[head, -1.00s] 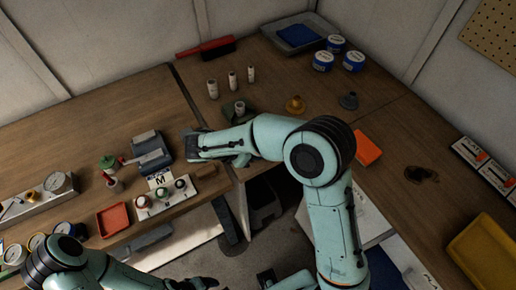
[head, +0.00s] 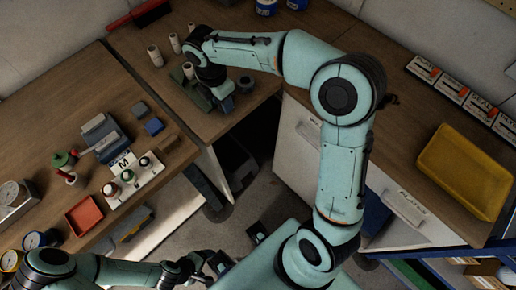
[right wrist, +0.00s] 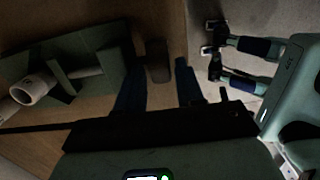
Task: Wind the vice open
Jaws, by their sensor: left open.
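The green vice (head: 192,92) stands at the bench corner in the head view, partly covered by my right arm. It also shows at the left of the right wrist view (right wrist: 112,68), with a pale tube (right wrist: 36,90) between its jaws. A dark rounded knob (right wrist: 158,62) sits at its right end. My right gripper (head: 230,90) is at the vice. In the right wrist view its two fingers (right wrist: 160,85) are apart, one on either side of the knob; contact cannot be told. My left gripper (head: 195,265) is open and empty, low in the head view, away from the vice.
Pale cylinders (head: 155,56) stand behind the vice. On the left bench are a grey-blue block fixture (head: 100,133), a button panel (head: 132,174) and a red tray (head: 84,215). A yellow tray (head: 465,170) lies on the right bench. A floor gap separates the benches.

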